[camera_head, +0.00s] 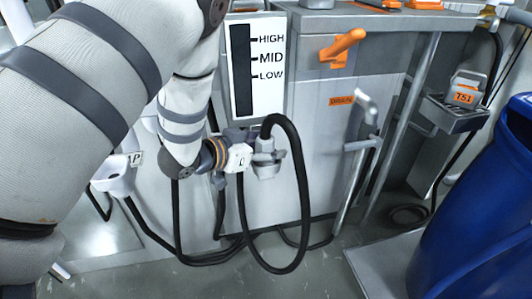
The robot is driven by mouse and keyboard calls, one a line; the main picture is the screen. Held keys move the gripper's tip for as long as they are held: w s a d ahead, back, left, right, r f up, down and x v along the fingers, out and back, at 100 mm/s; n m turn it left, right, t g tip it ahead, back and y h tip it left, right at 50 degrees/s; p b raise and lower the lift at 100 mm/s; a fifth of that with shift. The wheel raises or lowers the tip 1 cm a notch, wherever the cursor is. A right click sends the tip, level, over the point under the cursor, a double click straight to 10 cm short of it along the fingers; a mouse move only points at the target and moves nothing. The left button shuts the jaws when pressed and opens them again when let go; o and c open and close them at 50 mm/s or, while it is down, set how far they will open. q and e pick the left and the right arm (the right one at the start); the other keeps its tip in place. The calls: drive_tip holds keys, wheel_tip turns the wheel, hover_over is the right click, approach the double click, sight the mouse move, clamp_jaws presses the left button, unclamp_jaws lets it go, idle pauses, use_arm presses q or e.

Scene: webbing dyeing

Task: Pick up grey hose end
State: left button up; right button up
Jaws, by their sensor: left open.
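The grey hose end (266,169) hangs in front of the machine's grey front, right of the middle of my left arm's reach. A black hose rises from its top, loops over to the right and runs down to the floor. My left gripper (254,156) comes in from the left, right beside the grey hose end. It is open. Its fingers are small and partly hidden, so I cannot tell whether they touch the hose end. A white block with a dark mark (238,158) shows at the gripper. My right gripper is not in view.
A level gauge (257,65) marked HIGH, MID and LOW is above the hose end. An orange handle (343,44) and a grey pipe (366,108) are to its right. Black hoses lie along the floor.

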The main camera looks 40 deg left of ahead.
use_arm(q)
clamp_jaws()
drive_tip(key=shift+r, duration=0.15)
